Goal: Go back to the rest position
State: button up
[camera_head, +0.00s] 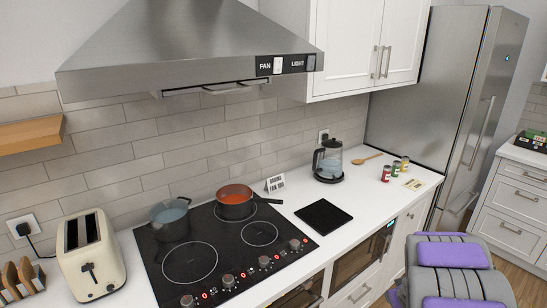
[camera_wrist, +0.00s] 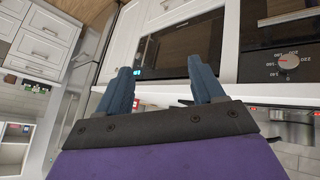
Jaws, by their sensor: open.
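My gripper (camera_wrist: 160,72) shows in the wrist view with its two blue fingers spread apart and nothing between them. The fingers reach up in front of a dark built-in oven front and white cabinet fronts. In the head view, purple and grey parts of my own arm show at the lower right, beside the counter; the gripper's fingers cannot be made out there.
A toaster (camera_head: 90,262), kettle (camera_head: 329,163), black mat (camera_head: 323,216), small cans (camera_head: 386,174) and wooden spoon (camera_head: 366,158) stand on the counter. A range hood (camera_head: 190,45) overhangs.

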jog(key=s+a+r+m+g+h, duration=0.1)
jog(key=s+a+r+g, duration=0.1)
jog(key=s+r, duration=0.45)
jog(key=s+a+r+m+g, duration=0.1)
jog(key=s+a+r+g, duration=0.1)
jog(key=s+a+r, duration=0.2)
jog(key=s+a+r+g+y, duration=0.1)
jog(key=s+a+r, duration=0.4)
jog(key=s+a, duration=0.5)
jog(key=s+g, duration=0.1)
jog(key=s, duration=0.4)
jog(key=shift+s+a+m+g+y, duration=0.3)
jog(key=shift+s+m+g, duration=0.1)
jog(key=s+a+g, duration=0.1)
jog(key=s+a, duration=0.1)
jog(key=s, duration=0.2)
jog(key=s+a+r+y, duration=0.1)
jog(key=s+a, duration=0.2)
jog(key=s, duration=0.1)
jog(key=s+a+r+n+g+y, duration=0.1)
jog(key=s+a, duration=0.2)
jog(key=s, duration=0.1)
jog(key=shift+s+r+g, duration=0.2)
jog(key=shift+s+g, duration=0.1)
jog(key=shift+s, duration=0.1)
jog(key=shift+c, duration=0.2)
